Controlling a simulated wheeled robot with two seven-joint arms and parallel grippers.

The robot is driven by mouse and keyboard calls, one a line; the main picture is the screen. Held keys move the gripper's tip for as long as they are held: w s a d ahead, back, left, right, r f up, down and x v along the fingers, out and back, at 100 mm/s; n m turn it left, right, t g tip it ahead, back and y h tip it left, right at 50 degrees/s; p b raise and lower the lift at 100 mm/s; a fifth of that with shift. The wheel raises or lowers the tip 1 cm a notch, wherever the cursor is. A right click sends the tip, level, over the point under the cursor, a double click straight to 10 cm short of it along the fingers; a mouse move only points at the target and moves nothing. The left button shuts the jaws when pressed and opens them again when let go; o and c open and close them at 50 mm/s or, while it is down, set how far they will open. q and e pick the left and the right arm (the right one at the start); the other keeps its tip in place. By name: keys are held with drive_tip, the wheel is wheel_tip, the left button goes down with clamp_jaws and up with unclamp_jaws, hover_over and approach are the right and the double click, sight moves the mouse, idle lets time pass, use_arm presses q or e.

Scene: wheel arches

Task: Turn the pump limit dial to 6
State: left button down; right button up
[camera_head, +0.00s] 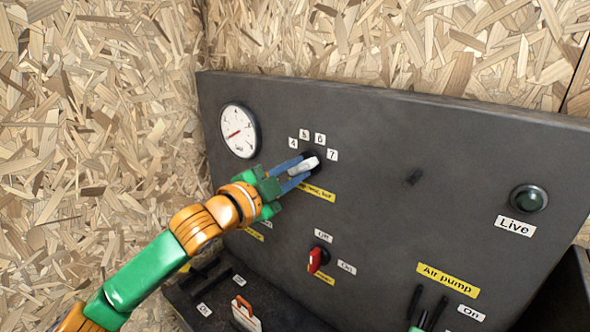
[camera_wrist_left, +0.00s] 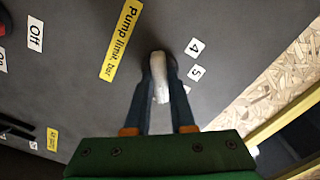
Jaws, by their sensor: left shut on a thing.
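The pump limit dial (camera_head: 302,167) is a pale, narrow knob on a dark round base on the grey panel. Number labels 4, 5, 6 and 7 arc above it, and a yellow pump limit label (camera_head: 316,192) is below. My left gripper (camera_head: 296,171) has its blue fingers on both sides of the knob and is shut on it. In the left wrist view the knob (camera_wrist_left: 160,80) lies between the fingers, near labels 4 and 5. I cannot tell exactly which number it points to.
A round gauge (camera_head: 239,131) with a red needle is left of the dial. A red switch (camera_head: 317,260) is below. An air pump lever switch (camera_head: 437,313) is lower right, and a green lamp (camera_head: 529,198) labelled Live is at right. A chipboard wall (camera_head: 90,120) stands close at left.

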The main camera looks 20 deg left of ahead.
use_arm(q)
drive_tip(key=n+p, duration=0.1)
drive_tip(key=n, duration=0.2)
drive_tip(key=shift+r+n, duration=0.1)
drive_tip(key=shift+n, duration=0.3)
drive_tip(key=shift+n+p, duration=0.85)
drive_tip(key=shift+n, duration=0.65)
drive_tip(key=c, duration=0.8)
unclamp_jaws()
drive_tip(key=shift+w, duration=0.1)
drive_tip(key=shift+o, duration=0.2)
drive_tip(key=b+v, duration=0.3)
drive_tip(key=v, duration=0.4)
drive_tip(key=shift+b, duration=0.3)
